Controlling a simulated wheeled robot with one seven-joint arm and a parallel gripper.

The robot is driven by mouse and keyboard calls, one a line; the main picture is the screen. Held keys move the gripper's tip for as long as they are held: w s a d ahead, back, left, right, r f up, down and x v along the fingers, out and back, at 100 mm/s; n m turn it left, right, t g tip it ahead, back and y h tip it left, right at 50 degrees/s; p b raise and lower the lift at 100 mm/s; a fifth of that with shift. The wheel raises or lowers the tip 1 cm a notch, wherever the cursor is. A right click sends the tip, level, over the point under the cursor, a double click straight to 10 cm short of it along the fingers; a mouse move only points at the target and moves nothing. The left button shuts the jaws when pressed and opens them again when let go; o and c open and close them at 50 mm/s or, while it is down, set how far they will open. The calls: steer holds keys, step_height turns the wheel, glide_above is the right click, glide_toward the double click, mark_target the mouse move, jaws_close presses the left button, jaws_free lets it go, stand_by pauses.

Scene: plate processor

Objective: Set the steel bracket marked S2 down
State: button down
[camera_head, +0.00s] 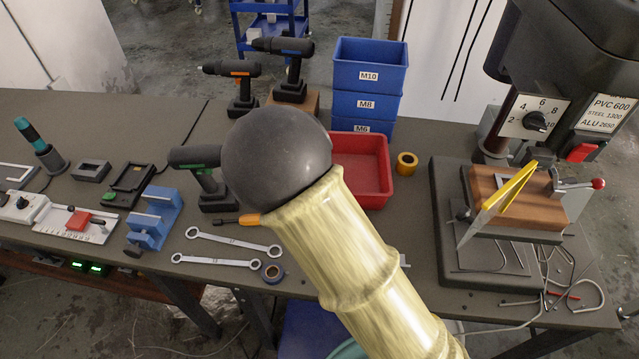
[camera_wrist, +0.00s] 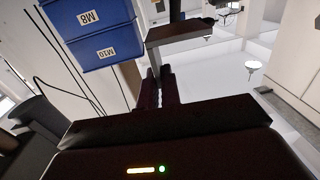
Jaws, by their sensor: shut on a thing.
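In the wrist view my gripper (camera_wrist: 161,84) is shut on a dark grey, flat-faced piece, taken to be the steel bracket (camera_wrist: 182,32), which stands out beyond the fingertips. Its S2 mark does not show. In the head view my own arm covers the middle, and neither the gripper nor the held bracket can be made out there.
Blue bins (camera_head: 368,77) stand behind a red tray (camera_head: 374,160). A drill press with a wood block (camera_head: 512,194) is at right. Cordless drills, a blue vice (camera_head: 155,215) and two spanners (camera_head: 232,241) are left of my arm. Small bare bench patches lie between them.

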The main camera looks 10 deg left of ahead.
steer(key=shift+f+b, duration=0.45)
steer(key=shift+f, duration=0.4)
steer(key=shift+r, duration=0.1)
step_height(320, 180, down, 6)
steer(key=shift+r, duration=0.1)
steer(key=shift+w+f, duration=0.1)
steer(key=shift+f, duration=2)
steer(key=shift+f+b, duration=0.4)
steer(key=shift+b, duration=0.05)
